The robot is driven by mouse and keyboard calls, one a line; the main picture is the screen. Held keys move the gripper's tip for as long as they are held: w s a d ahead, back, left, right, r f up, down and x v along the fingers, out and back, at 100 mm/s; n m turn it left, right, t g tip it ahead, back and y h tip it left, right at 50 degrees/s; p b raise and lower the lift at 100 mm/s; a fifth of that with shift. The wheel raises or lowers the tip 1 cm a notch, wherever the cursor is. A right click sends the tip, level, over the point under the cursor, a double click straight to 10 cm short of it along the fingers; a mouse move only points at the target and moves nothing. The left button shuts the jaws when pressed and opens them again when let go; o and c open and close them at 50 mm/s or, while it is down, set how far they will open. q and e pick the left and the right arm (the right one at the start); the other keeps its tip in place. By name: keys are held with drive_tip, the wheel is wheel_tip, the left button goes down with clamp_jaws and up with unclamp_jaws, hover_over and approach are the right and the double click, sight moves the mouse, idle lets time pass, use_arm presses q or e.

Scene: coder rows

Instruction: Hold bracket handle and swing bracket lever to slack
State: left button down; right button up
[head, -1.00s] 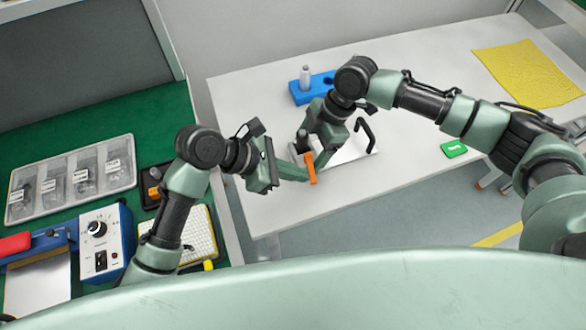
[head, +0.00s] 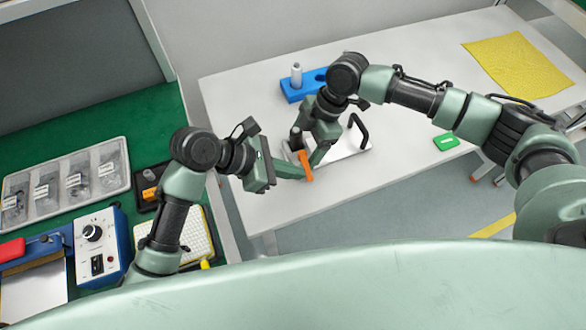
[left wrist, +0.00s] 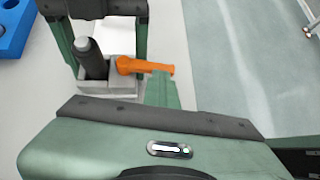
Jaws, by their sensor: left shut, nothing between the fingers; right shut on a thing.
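The bracket is a pale metal plate (head: 340,150) on the white table. It has a black bent handle (head: 359,132) at its right and a grey block (left wrist: 97,88) at its left. A dark upright post (left wrist: 92,58) and an orange lever (head: 305,166) are on the block. In the left wrist view the lever (left wrist: 147,67) points right.
A blue holder (head: 300,88) with a pale cylinder stands behind the bracket. A green piece (head: 446,142) and yellow cloth (head: 518,65) lie to the right. At left, a green bench carries a parts tray (head: 65,182) and a blue control box (head: 98,245). The front white tabletop is clear.

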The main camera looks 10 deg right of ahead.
use_arm(q)
drive_tip(key=shift+s+d, duration=0.3)
drive_tip(key=shift+d, duration=0.05)
use_arm(e)
drive_tip(key=shift+a+r, duration=0.15)
drive_tip(key=shift+a, duration=0.35)
use_arm(q)
drive_tip(key=a, duration=0.5)
use_arm(e)
drive_tip(key=shift+d, duration=0.15)
drive_tip(key=shift+w+d, duration=0.1)
drive_tip(key=shift+d, duration=0.05)
use_arm(q)
drive_tip(key=a+r+h, duration=0.3)
drive_tip(key=a+r, duration=0.1)
drive_tip(key=a, duration=0.5)
drive_tip(key=x, duration=0.8)
drive_tip(key=r+x, duration=0.1)
drive_tip(key=x, duration=0.3)
drive_tip(key=shift+w+d+f, duration=0.1)
drive_tip(key=shift+w+d, duration=0.2)
drive_tip(key=shift+w, duration=0.05)
drive_tip(key=shift+d, duration=0.55)
